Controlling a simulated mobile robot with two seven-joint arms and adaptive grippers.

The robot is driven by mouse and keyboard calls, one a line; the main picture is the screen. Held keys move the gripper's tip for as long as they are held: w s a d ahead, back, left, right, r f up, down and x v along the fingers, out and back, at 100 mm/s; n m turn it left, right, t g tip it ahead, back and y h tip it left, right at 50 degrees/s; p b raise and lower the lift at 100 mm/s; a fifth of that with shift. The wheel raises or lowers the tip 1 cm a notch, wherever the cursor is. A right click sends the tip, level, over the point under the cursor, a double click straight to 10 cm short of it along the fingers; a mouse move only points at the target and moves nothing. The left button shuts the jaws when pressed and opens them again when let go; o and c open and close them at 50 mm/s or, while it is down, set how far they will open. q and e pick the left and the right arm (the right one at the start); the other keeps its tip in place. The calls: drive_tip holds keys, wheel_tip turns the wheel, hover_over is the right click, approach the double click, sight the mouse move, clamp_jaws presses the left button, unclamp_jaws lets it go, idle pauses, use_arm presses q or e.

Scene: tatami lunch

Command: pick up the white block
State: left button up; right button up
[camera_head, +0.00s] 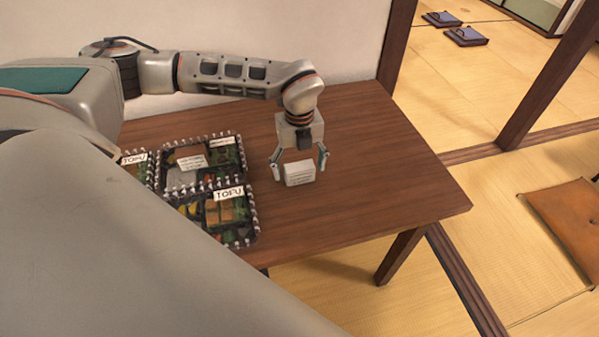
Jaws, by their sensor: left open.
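The white block (300,174) sits on the brown wooden table (390,180), right of the food boxes. Its front and top faces show. My left gripper (299,161) points down over it from the back, with its two fingers spread. One finger is at the block's left and the other at its right, and the block lies between or just in front of the fingertips. I cannot tell whether the fingers touch it. My right gripper is not in view.
The table is bare to the right. A wall (340,45) runs behind it. A brown cushion (570,220) lies on the floor.

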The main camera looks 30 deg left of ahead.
use_arm(q)
drive_tip(key=shift+c, duration=0.4)
drive_tip(key=c, duration=1.1)
drive_tip(key=shift+r, duration=0.1)
